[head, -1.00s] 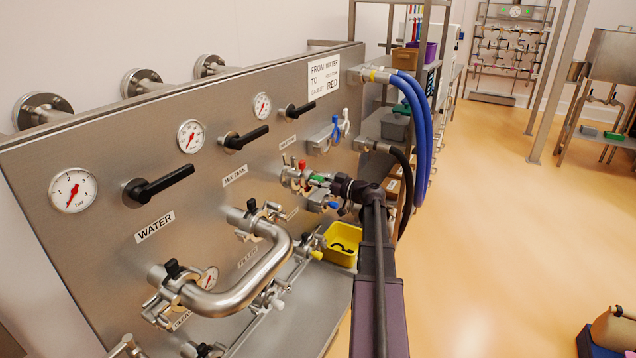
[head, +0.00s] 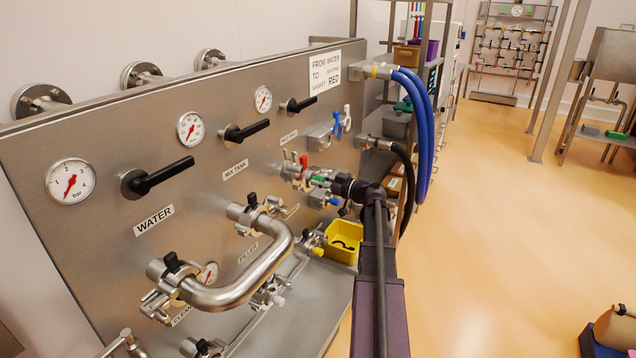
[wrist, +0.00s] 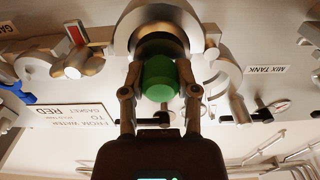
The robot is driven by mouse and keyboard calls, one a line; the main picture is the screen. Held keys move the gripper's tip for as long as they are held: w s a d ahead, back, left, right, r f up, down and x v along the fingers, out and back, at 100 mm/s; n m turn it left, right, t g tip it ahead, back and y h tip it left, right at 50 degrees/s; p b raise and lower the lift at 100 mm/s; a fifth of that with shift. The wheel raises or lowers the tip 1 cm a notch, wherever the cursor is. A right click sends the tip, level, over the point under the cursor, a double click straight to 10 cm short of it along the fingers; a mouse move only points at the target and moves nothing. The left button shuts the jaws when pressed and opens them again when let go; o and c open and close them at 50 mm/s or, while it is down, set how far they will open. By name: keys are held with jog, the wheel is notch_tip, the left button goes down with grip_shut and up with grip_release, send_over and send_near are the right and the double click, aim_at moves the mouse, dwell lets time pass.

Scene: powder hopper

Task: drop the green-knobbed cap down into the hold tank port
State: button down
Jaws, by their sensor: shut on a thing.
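The cap's green knob (wrist: 160,78) shows between the two fingers of my gripper (wrist: 160,90) in the wrist view, and the fingers are shut on it. Just beyond the knob is a round metal port (wrist: 158,18) on the panel, and the knob is lined up with it. I cannot tell whether the cap touches the port or sits inside it. In the head view my gripper (head: 334,184) is at the right part of the panel, with a bit of green (head: 317,180) at its tip. The cap's body is hidden.
The steel panel (head: 100,150) carries gauges, black-handled valves and a bent pipe (head: 262,280). A red-handled fitting (head: 303,160) is close to my gripper. A yellow bin (head: 345,238) stands below it. Blue hoses (head: 424,130) and a black hose (head: 405,170) hang to the right.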

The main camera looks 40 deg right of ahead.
jog(key=shift+s+f+b, duration=0.1)
jog(key=shift+f+b, duration=0.2)
jog(key=shift+f, duration=0.05)
jog(key=shift+c, duration=1.4)
grip_release()
jog(key=shift+s+d, duration=0.1)
jog(key=shift+s+d, duration=0.1)
jog(key=shift+s, duration=0.1)
jog(key=v, duration=1.1)
jog(key=shift+s, duration=0.2)
